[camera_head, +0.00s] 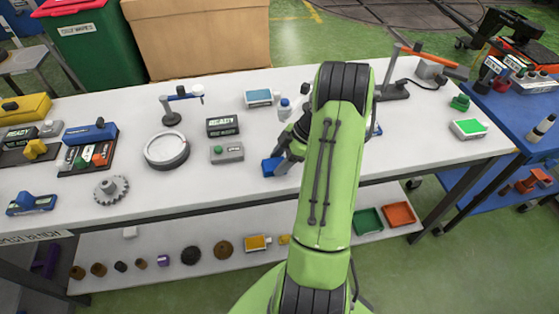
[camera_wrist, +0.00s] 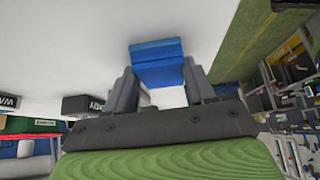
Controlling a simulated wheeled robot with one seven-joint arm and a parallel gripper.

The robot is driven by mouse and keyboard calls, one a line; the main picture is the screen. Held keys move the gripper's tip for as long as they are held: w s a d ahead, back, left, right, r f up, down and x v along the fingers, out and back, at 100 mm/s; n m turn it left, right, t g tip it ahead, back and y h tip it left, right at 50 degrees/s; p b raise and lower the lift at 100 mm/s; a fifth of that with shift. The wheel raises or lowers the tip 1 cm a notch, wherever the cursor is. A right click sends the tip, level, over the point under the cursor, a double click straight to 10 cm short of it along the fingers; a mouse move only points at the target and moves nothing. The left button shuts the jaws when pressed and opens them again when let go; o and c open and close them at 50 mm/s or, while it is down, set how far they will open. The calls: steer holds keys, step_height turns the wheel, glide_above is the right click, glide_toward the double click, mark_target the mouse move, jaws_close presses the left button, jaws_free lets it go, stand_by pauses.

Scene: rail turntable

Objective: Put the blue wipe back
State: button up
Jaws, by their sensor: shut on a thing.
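The blue wipe (camera_head: 270,167) is a folded blue block near the front edge of the white table, just left of my arm. My gripper (camera_head: 281,164) is shut on it. In the wrist view the wipe (camera_wrist: 158,60) sits between the two grey fingers of my gripper (camera_wrist: 160,80), its far end sticking out past their tips. I cannot tell whether the wipe touches the table top. A white tray with a light blue top (camera_head: 258,97) lies farther back on the table. My arm hides part of the table on the right.
A white-bodied bottle with a blue cap (camera_head: 284,109) stands close behind my gripper. A grey box with a green button (camera_head: 227,152), a black READY display (camera_head: 222,126) and a round dish (camera_head: 166,150) stand to the left. The table's front edge (camera_head: 225,204) is near.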

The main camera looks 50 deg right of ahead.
steer(key=shift+a, duration=0.1)
steer(key=o, duration=1.2)
